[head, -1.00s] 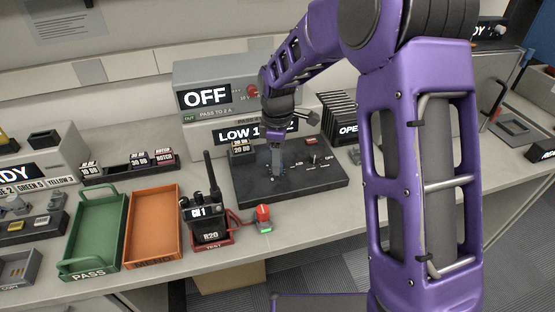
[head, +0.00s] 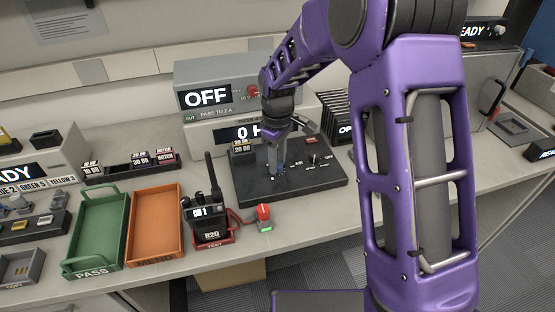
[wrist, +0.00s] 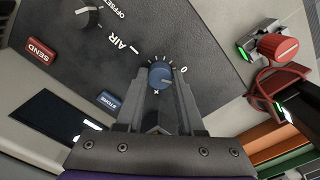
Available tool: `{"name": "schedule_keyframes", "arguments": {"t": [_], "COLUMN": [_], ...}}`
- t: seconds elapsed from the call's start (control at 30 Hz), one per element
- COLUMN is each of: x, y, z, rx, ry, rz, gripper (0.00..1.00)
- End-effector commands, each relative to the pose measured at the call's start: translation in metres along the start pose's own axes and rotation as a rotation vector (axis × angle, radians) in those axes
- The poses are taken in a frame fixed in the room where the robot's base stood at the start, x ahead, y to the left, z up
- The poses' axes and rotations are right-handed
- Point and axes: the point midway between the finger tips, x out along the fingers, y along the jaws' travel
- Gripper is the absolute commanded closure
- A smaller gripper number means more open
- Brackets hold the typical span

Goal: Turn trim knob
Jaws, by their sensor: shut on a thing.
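The trim knob is a small blue round knob (wrist: 160,75) with white tick marks, a "0" and a plus sign around it, on the dark panel (wrist: 200,25). In the wrist view it sits between the two fingertips of my gripper (wrist: 161,80), which is shut on it. In the head view my gripper (head: 275,170) points down at the panel (head: 320,187), and the knob is mostly hidden by the fingers. The display (head: 240,134) behind starts with "0 H"; my wrist covers the rest.
A radio (head: 207,215) stands in a red cradle left of the panel, near a red knob (head: 263,212). Green (head: 97,262) and orange (head: 153,259) trays lie further left.

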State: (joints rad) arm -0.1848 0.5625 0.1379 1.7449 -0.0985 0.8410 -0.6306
Motion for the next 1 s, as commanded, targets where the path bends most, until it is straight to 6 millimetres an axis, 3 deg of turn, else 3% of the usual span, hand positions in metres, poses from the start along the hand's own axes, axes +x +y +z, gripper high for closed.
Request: {"name": "schedule_keyframes", "arguments": {"t": [0.23,0.27,0.4,0.77,1.0], "x": [0.0,0.0,0.0,-0.005,-0.047], "y": [0.0,0.0,0.0,0.0,0.001], "z": [0.0,0.0,0.0,0.0,-0.001], "rx": [-0.001,-0.001,-0.001,-0.001,-0.002], "ry": [0.0,0.0,0.0,0.001,0.004], "rz": [0.0,0.0,0.0,0.001,0.004], "gripper": [1.0,0.58,0.33,0.33,0.33]}}
